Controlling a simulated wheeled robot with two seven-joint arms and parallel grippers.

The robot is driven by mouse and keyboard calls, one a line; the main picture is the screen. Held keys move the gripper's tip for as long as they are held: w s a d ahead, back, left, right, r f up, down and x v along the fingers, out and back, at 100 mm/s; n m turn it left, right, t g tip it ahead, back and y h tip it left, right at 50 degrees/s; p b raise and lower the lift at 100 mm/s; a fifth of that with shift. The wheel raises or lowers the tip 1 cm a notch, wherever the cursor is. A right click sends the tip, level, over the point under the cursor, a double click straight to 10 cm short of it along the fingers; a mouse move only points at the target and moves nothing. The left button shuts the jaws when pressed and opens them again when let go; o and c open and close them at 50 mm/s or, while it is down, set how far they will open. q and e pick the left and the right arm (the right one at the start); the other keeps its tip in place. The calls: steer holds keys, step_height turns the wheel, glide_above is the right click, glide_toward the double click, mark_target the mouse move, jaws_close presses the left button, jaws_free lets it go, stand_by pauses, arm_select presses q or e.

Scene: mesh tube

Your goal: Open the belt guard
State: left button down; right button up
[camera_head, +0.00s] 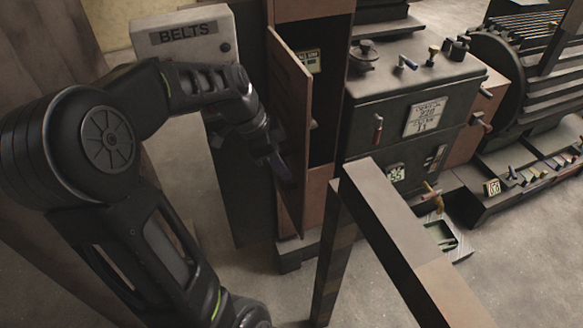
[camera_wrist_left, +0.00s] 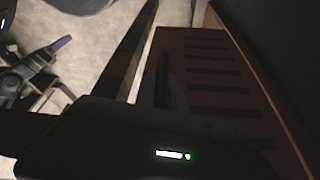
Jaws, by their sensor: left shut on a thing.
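The belt guard (camera_head: 290,105) is a tall brown hinged panel on the narrow brown cabinet. It stands ajar, with a dark opening to its right. Its slatted face (camera_wrist_left: 212,75) fills the right middle of the left wrist view. My left gripper (camera_head: 282,170) is at the lower middle of the guard's left face and is shut on it. The exact grip point is hidden by the dark fingers. In the left wrist view a finger shows dark against the panel. A dark jointed shape (camera_wrist_left: 40,68) at that view's left may be my right gripper; its jaws are unclear.
A grey box marked BELTS (camera_head: 185,38) stands left of the guard. A brown post and beam frame (camera_head: 385,215) stands close in front on the right. A dark machine (camera_head: 410,95) with knobs and levers is to the right. Bare floor (camera_head: 500,260) shows at the lower right.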

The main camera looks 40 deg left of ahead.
arm_select(q)
steer(key=shift+s+a, duration=0.1)
steer(key=shift+s, duration=0.05)
steer(key=c, duration=1.7)
jaws_free()
steer(key=v, duration=0.7)
steer(key=shift+r, duration=0.35)
steer(key=shift+s+a, duration=0.1)
steer(key=shift+s, duration=0.05)
